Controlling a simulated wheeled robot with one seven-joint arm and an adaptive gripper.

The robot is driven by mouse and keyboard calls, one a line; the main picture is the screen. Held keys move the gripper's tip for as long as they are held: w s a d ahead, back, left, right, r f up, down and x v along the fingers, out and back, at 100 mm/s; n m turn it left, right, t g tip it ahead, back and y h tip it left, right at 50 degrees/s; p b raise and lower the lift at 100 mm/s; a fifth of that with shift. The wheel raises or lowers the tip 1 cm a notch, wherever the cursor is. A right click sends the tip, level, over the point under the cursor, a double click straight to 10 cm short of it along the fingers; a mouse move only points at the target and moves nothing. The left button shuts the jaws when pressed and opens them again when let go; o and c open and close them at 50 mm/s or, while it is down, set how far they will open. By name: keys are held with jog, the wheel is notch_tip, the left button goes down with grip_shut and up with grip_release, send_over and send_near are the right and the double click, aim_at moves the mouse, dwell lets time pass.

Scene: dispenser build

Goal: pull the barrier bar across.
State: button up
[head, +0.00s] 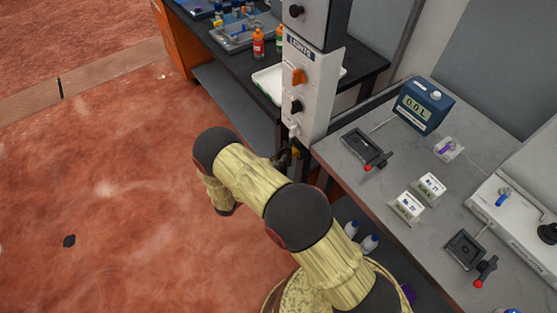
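I cannot pick out a barrier bar for certain in the head view. My arm reaches forward, and my gripper (284,157) is a small dark shape at the foot of the white LIGHTS panel (314,90). It is close to a small white fitting (293,130) low on the panel. Whether it touches anything there is hidden by the arm and too small to tell. Its fingers are not clear enough to show open or shut.
A grey counter (400,155) on the right holds a blue meter (423,105) reading 00L, two black plates with red-tipped levers and small white boxes. A dark bench (245,62) with bottles and trays stands behind.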

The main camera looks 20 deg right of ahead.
jog(key=shift+w+d, duration=0.1)
jog(key=shift+d, duration=0.1)
jog(key=shift+c, duration=0.6)
grip_shut()
